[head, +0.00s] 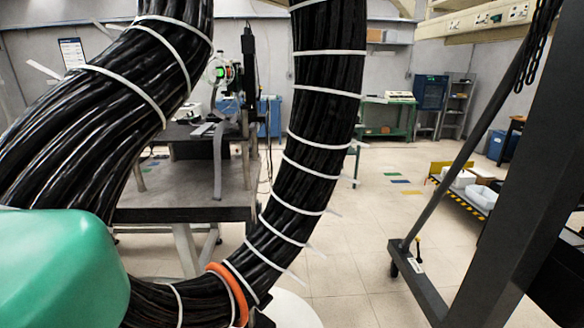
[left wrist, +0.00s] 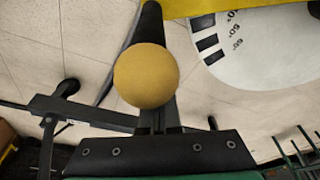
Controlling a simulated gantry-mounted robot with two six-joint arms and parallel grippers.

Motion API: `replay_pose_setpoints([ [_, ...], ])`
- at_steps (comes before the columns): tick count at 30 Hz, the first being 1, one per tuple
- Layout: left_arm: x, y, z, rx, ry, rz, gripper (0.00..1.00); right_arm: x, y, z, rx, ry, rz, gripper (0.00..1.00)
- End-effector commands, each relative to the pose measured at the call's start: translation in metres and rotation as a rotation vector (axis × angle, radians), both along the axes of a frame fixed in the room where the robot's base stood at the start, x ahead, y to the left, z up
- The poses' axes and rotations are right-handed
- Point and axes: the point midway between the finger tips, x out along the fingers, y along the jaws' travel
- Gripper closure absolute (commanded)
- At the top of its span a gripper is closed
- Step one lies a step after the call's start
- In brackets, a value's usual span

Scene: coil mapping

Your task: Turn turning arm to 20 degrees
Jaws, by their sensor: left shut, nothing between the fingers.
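In the left wrist view, a yellow ball-shaped knob (left wrist: 146,76) stands in front of my left gripper (left wrist: 158,118) and hides part of it. The gripper is shut with nothing between its fingers; whether it touches the knob I cannot tell. A white dial disc (left wrist: 265,55) with black marks and degree numbers lies at the upper right, partly cut off. A yellow bar (left wrist: 235,7) crosses above the disc at the top edge. It may be the turning arm. In the head view, part of a white disc (head: 296,310) shows at the bottom. My right gripper is in neither view.
Thick black cable bundles with white ties (head: 322,120) fill much of the head view; one carries an orange ring (head: 238,292). A dark workbench (head: 170,205) stands behind. A dark metal frame on wheels (head: 510,190) stands at the right. Tiled floor lies open between them.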

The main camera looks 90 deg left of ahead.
Motion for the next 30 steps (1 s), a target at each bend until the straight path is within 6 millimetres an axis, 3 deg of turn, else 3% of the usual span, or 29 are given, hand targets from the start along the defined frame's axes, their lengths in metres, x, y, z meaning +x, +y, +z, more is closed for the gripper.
replay_pose_setpoints([
  [9,-0.014,-0.011,0.0,-0.004,0.007,-0.001,1.0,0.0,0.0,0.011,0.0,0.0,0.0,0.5],
  [30,-0.024,-0.018,0.001,-0.003,0.006,0.0,1.0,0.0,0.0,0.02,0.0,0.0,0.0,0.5],
])
